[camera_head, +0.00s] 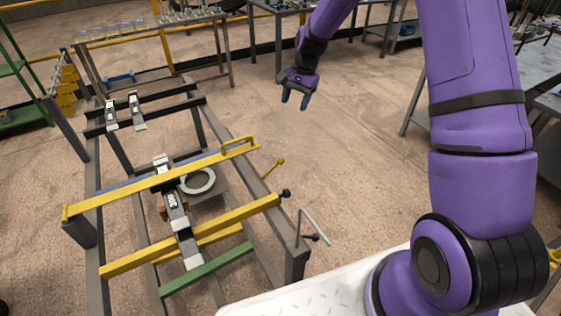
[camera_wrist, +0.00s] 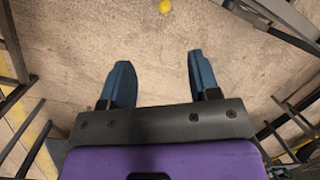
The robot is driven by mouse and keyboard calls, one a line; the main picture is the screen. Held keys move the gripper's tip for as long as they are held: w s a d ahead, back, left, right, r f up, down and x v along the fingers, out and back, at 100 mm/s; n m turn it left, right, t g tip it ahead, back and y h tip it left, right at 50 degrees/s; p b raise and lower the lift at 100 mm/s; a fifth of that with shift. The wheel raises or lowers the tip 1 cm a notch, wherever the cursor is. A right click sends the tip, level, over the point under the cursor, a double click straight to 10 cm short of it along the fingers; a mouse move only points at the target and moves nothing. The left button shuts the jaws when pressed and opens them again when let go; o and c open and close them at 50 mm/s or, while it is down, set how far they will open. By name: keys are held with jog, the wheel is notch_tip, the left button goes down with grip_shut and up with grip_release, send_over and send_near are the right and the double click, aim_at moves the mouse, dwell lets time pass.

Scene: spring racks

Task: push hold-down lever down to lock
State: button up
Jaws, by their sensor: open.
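A spring rack (camera_head: 196,100) of dark grey bars stands at left in the head view. Two yellow bars cross it; the upper yellow bar (camera_head: 130,188) carries a looped handle (camera_head: 238,147) at its right end. A short yellow lever with a ball knob (camera_head: 273,167) sticks out from the rack's right rail. I cannot tell for sure which of these is the hold-down lever. My gripper (camera_head: 294,100) is open and empty in the air, beyond and right of the rack.
The lower yellow bar (camera_head: 235,215) ends in a black knob (camera_head: 286,194). A bent grey rod (camera_head: 314,228) stands at the near right corner. A pale ring (camera_head: 198,180) lies within the rack. Tables (camera_head: 205,19) stand behind. The floor (camera_head: 340,140) right of the rack is clear.

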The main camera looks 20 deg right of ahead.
aim_at(281, 159)
jog(key=a+f+m, duration=0.1)
jog(key=f, duration=0.8)
jog(key=w+a+f+m+y, duration=0.1)
jog(key=f, duration=0.7)
jog(key=a+f+m+g, duration=0.1)
jog(key=a+f, duration=0.1)
jog(key=f, duration=0.7)
jog(key=shift+w+f+y, duration=0.3)
jog(key=shift+w+f, duration=0.05)
jog(key=shift+w, duration=0.05)
jog(key=shift+c, duration=0.4)
grip_shut()
